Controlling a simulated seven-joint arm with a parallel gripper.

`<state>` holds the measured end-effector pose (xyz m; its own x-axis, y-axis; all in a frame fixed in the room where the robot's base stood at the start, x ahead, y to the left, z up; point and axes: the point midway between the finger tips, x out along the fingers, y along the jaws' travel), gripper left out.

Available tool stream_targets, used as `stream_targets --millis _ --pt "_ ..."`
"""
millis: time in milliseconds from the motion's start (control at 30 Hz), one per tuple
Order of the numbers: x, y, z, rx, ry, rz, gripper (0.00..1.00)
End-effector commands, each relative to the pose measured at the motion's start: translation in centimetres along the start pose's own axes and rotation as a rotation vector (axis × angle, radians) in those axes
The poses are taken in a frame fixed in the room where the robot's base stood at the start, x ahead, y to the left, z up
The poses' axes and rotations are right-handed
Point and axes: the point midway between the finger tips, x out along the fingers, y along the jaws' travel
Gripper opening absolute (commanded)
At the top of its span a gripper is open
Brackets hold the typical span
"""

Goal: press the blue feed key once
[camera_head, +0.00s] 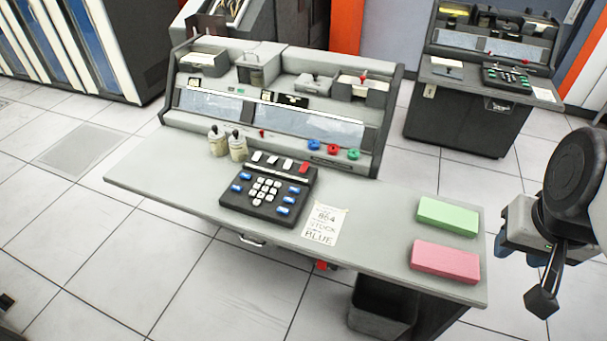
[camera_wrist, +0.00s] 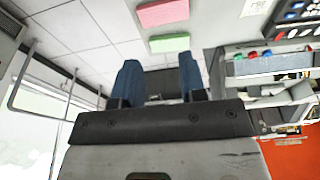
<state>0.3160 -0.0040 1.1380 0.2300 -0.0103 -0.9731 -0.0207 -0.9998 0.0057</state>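A black keypad (camera_head: 268,194) sits on the grey desk, with white keys in its middle, blue keys (camera_head: 284,210) at both sides and a red key at the top right. A round blue button (camera_head: 314,145) stands on the console ledge behind it, beside a red and a green one. I cannot read which blue one is the feed key. My gripper (camera_wrist: 159,62) shows two blue fingers, apart, with nothing between them. In the head view it hangs at the right edge, off the desk's right end and far from the keypad.
A green card stack (camera_head: 447,216) and a pink card stack (camera_head: 444,261) lie on the desk's right end. A note (camera_head: 324,225) lies right of the keypad. Two small bottles (camera_head: 227,144) stand behind the keypad. A second machine (camera_head: 480,80) stands at the back right.

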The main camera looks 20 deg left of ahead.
Motion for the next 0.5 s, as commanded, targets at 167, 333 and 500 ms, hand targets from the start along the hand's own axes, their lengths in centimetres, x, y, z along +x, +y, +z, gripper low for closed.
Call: stream_targets --millis 167,333,500 --pt "0.00 0.00 0.00 0.000 0.000 0.000 0.10" --pt "0.00 0.00 0.00 0.000 0.000 0.000 0.00" --pt "0.00 0.00 0.00 0.000 0.000 0.000 0.00"
